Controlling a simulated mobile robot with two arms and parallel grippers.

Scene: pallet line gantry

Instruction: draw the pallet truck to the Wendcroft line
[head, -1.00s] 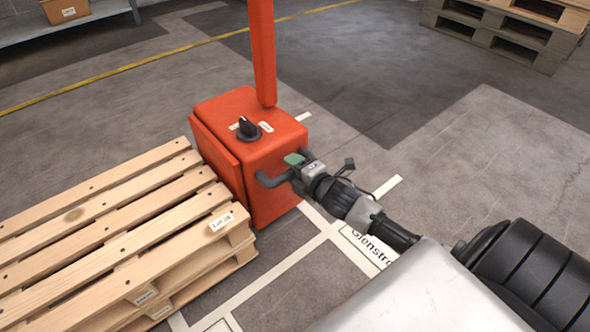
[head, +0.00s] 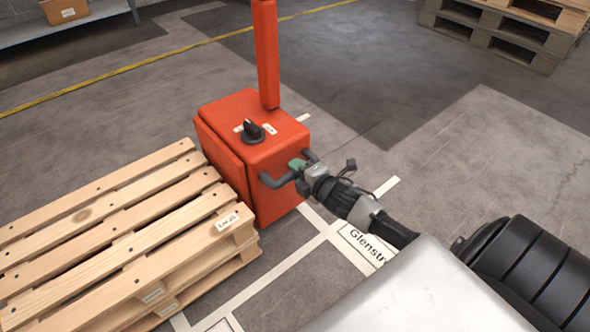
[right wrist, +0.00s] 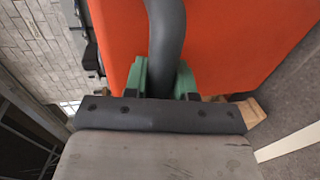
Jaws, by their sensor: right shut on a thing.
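The orange pallet truck (head: 255,160) stands left of centre in the head view, with a black knob on top and an orange mast. Stacked wooden pallets (head: 110,235) sit against its left side. My right gripper (head: 300,170) is shut on the truck's dark grey handle (head: 272,182). In the right wrist view the green fingers of my right gripper (right wrist: 160,80) close around the grey handle bar (right wrist: 166,35), with the orange body behind. A floor label beside my right arm (head: 365,243) reads "Glenstr", the rest hidden by my arm. No Wendcroft label shows. My left gripper is out of view.
White lines (head: 270,275) mark the floor in front of the truck. A yellow line (head: 120,71) crosses behind it. A shelf with a cardboard box (head: 66,10) is at the far left, and more pallets (head: 500,38) are at the far right. The floor between is clear.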

